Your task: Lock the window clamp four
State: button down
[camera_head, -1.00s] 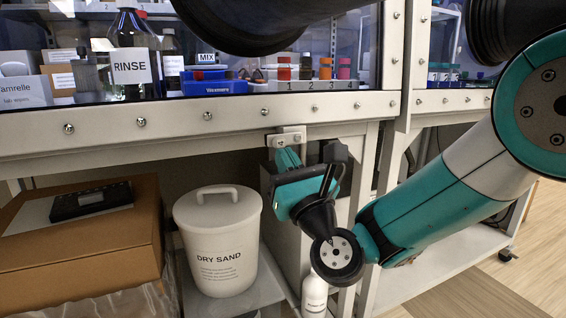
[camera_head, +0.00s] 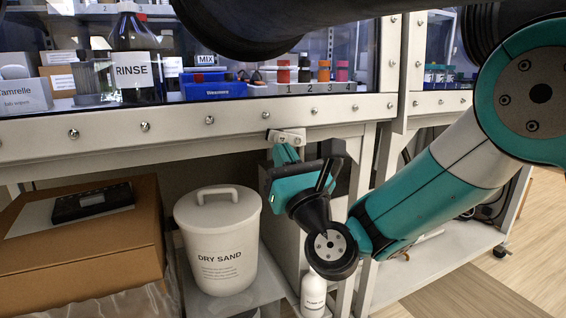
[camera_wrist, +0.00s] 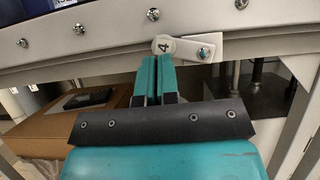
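Window clamp four is a small white plate (camera_wrist: 190,48) on the frame's lower edge. In the wrist view, a round end marked 4 is at its left and a bolt is at its right. The clamp also shows in the head view (camera_head: 287,136), lying roughly along the rail. My gripper (camera_wrist: 157,60) is just below the round end, its two teal fingers pointing up at it. The fingers are close together with a narrow gap. Whether they touch the clamp or hold any part of it is hidden. In the head view, my gripper (camera_head: 285,151) is right under the clamp.
The white bolted window rail (camera_head: 180,125) runs above my gripper. A lidded bin labelled DRY SAND (camera_head: 218,240) and a cardboard box (camera_head: 85,255) stand below at left. A white bottle (camera_head: 313,293) stands under my wrist. Bottles and a blue tray (camera_head: 213,88) are behind the glass.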

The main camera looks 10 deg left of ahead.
jog(key=shift+a+r+p, duration=0.15)
jog(key=shift+r+p, duration=0.35)
jog(key=shift+r, duration=0.2)
jog(key=shift+a+r+p, duration=0.15)
jog(key=shift+r+p, duration=0.35)
jog(key=shift+r, duration=0.2)
jog(key=shift+d, duration=0.15)
jog(key=s+f+b, duration=0.6)
jog(key=s+b, duration=0.3)
jog(key=s, duration=0.2)
jog(key=shift+s, duration=0.25)
jog(key=shift+f, duration=0.1)
